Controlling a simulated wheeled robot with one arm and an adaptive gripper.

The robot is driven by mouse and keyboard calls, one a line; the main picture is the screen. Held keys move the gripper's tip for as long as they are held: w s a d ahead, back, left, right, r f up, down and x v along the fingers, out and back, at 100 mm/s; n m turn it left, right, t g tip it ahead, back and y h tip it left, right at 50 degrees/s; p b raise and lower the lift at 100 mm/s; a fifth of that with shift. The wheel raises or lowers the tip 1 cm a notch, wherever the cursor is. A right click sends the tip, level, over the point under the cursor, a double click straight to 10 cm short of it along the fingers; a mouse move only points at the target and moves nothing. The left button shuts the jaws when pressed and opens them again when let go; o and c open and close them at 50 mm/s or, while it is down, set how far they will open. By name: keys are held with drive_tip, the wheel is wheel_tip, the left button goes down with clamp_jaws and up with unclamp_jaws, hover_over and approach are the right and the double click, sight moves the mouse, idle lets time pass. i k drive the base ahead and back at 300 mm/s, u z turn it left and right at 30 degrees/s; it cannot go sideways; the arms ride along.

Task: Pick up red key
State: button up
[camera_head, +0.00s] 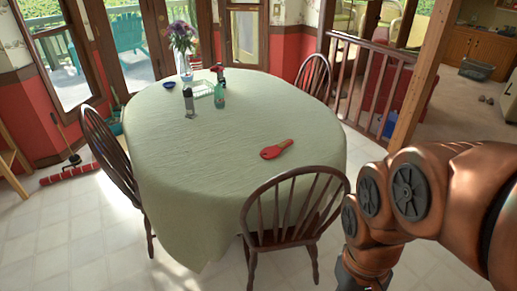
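The red key (276,149) lies flat on the green tablecloth near the right front part of the oval table (240,200). Its rounded head is at the left and its narrow end points up to the right. My orange arm comes in from the right edge and bends down at the lower right. Only the upper part of my gripper (362,278) shows at the bottom edge. It is apart from the key, lower and to the right. Its fingertips are out of the picture, so its opening is hidden.
A wooden chair (293,210) stands between my arm and the table front. Other chairs (108,150) stand left and back right. A flower vase (185,66), bottles (219,92) and a rack (200,88) stand at the far side. A wooden post (428,75) and railing are right.

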sight(271, 152)
drive_tip(key=z, duration=0.25)
drive_tip(key=k, duration=0.35)
drive_tip(key=z, duration=0.5)
drive_tip(key=i, duration=1.3)
drive_tip(key=u, duration=1.6)
drive_tip(key=i, duration=0.6)
drive_tip(key=u, duration=0.6)
